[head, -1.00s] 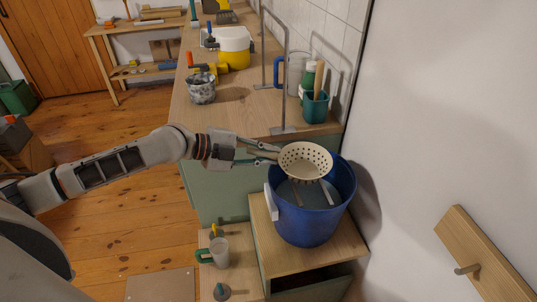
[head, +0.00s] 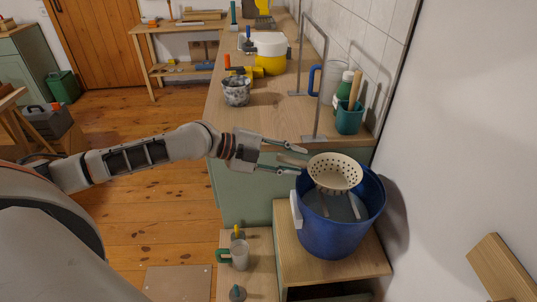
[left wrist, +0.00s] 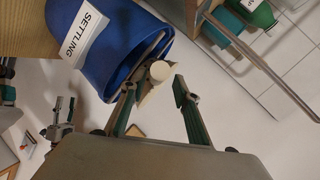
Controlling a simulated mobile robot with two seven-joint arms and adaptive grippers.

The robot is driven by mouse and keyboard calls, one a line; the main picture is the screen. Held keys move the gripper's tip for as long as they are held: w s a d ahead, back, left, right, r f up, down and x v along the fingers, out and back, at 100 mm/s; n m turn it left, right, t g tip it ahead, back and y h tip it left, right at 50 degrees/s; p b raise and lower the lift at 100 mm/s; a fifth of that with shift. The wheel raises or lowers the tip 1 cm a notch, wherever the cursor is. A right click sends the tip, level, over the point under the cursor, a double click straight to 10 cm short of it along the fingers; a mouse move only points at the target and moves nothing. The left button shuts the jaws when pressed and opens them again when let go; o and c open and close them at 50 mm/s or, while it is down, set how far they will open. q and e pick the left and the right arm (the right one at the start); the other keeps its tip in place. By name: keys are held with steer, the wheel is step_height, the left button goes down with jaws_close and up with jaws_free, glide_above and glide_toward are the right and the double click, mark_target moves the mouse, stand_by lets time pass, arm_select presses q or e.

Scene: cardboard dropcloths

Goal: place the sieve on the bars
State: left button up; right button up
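The cream sieve (head: 335,173) with a perforated bowl sits at the back of the blue bucket's (head: 335,235) mouth. Two thin bars (head: 354,207) run across the bucket's mouth, their far parts hidden under the bowl. The sieve appears to rest on them, though the contact is hidden. Its wooden handle (head: 291,160) points left, over the rim. My left gripper (head: 297,160) is open, its fingers on either side of the handle. The left wrist view shows the handle's round end (left wrist: 160,70) between the spread fingers (left wrist: 157,92). My right gripper is not in view.
The bucket stands on a low wooden cabinet (head: 290,245) near the white wall. A counter behind holds a metal stand (head: 313,95), a teal cup (head: 349,118) with tools and a speckled pot (head: 237,92).

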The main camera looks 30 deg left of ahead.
arm_select(q)
steer(key=shift+b+v, duration=0.5)
steer(key=shift+v, duration=4.6)
steer(key=s+d+f+n+y, duration=0.1)
steer(key=s+d+f+n, duration=0.15)
steer(key=f, duration=0.45)
steer(key=s+d+f+n+t, duration=0.1)
steer(key=d+f+n, duration=0.15)
steer(key=f, duration=0.35)
steer(key=s+d+f+n+y, duration=0.1)
steer(key=s+d+f+n, duration=0.15)
steer(key=f, duration=0.45)
steer(key=s+d+f+n+t+y, duration=0.1)
steer(key=s+f+n+y, duration=0.4)
steer(key=s+f+n, duration=0.5)
step_height(320, 180, down, 5)
steer(key=shift+s+d+r+n+y, duration=0.15)
steer(key=shift+s+d+n+y, duration=0.2)
steer(key=shift+s, duration=0.55)
